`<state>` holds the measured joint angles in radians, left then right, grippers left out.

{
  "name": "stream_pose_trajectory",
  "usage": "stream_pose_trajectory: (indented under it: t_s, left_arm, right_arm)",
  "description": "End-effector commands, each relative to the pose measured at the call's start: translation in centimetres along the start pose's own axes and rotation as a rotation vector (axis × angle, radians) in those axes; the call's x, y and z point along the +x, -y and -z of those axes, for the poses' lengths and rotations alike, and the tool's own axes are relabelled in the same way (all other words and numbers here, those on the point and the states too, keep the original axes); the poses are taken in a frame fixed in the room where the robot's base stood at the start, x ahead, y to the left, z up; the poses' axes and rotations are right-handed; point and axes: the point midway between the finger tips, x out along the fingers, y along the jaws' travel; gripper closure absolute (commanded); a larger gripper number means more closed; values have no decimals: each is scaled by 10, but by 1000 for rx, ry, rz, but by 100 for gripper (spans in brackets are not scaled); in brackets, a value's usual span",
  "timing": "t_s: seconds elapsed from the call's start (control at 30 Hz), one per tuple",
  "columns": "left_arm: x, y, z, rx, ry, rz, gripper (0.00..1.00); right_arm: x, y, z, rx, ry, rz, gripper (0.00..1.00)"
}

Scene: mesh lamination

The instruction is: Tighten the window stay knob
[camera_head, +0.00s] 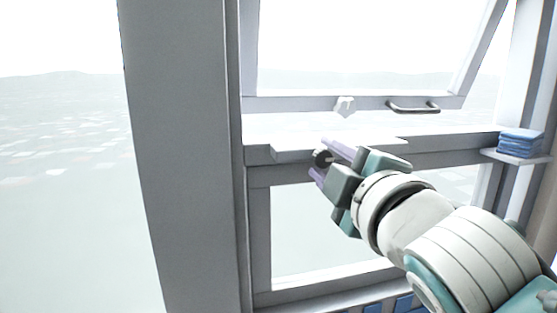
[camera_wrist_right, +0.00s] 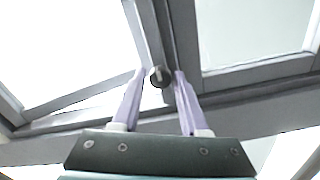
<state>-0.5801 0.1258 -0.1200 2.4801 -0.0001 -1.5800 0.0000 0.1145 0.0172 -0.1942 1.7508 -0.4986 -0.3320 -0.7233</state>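The window stay knob (camera_head: 322,158) is a small dark round knob by the window's lower frame, in front of the sill. In the right wrist view the knob (camera_wrist_right: 159,77) shows between the fingertips. My right gripper (camera_head: 328,163) reaches in from the lower right with its purple fingers on either side of the knob. In the right wrist view the right gripper (camera_wrist_right: 160,74) has its fingers apart, with a narrow gap to the knob on each side. Contact is not visible. My left gripper is not in view.
The window sash (camera_head: 290,103) is tilted open above the sill, with a dark metal handle (camera_head: 413,107) and a small white fitting (camera_head: 345,105). A thick grey post (camera_head: 185,160) stands at left. Folded blue cloths (camera_head: 520,143) lie on a small shelf at right.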

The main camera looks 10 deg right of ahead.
Motion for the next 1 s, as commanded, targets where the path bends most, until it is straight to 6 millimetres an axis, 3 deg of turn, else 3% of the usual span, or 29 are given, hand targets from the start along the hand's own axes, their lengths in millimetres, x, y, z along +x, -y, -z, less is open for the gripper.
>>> stream_pose_trajectory:
  t_s: [0.17,0.53,1.0]
  left_arm:
    - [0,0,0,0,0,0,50]
    - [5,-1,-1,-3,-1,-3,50]
    - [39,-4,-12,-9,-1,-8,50]
  right_arm:
    - [0,0,0,-2,0,1,37]
    - [-8,2,-1,-5,1,1,37]
    - [-81,4,-1,-2,0,1,37]
